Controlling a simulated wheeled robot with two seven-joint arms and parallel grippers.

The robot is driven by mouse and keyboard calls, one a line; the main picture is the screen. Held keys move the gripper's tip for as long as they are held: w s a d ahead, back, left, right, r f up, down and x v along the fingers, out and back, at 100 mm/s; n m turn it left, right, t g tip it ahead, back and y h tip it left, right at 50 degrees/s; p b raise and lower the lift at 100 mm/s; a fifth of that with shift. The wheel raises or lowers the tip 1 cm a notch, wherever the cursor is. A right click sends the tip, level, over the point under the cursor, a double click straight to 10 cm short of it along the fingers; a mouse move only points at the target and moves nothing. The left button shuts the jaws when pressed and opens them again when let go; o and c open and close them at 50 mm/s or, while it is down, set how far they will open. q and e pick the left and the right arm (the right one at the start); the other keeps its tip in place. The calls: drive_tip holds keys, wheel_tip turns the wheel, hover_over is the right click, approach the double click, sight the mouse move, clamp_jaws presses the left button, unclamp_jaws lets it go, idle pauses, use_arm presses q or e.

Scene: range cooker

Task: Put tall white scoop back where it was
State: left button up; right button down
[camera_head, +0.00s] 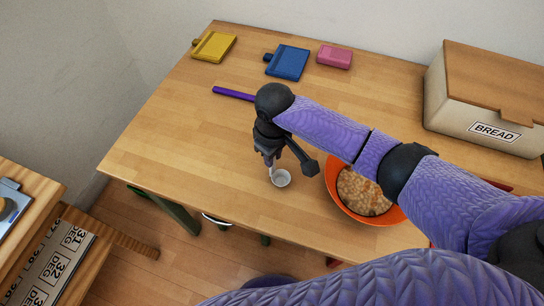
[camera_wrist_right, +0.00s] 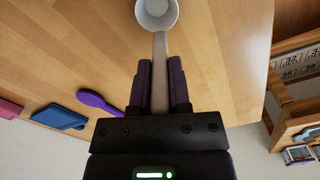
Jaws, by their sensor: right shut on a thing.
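The tall white scoop (camera_head: 281,178) shows as a small round white cup at the tip of my right gripper (camera_head: 270,160) in the head view. In the right wrist view, the scoop's cup (camera_wrist_right: 157,12) is at the top, and its handle runs down between the two purple fingers of my right gripper (camera_wrist_right: 160,80). The gripper is shut on the handle. In the head view the scoop is over the front part of the wooden table (camera_head: 150,150); I cannot tell whether it touches the top. My left gripper is in neither view.
An orange bowl (camera_head: 385,218) of tan pieces stands right of the scoop, partly under my right arm. A bread box (camera_head: 495,100) stands at the right. Yellow (camera_head: 214,46), blue (camera_head: 287,62) and pink (camera_head: 335,57) items lie at the back, with a purple utensil (camera_head: 230,93) nearer. The table's left part is clear.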

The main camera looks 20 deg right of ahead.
drive_tip(key=shift+r, duration=0.15)
drive_tip(key=c, duration=0.6)
unclamp_jaws()
wheel_tip(320, 180, up, 12)
drive_tip(key=p, duration=0.5)
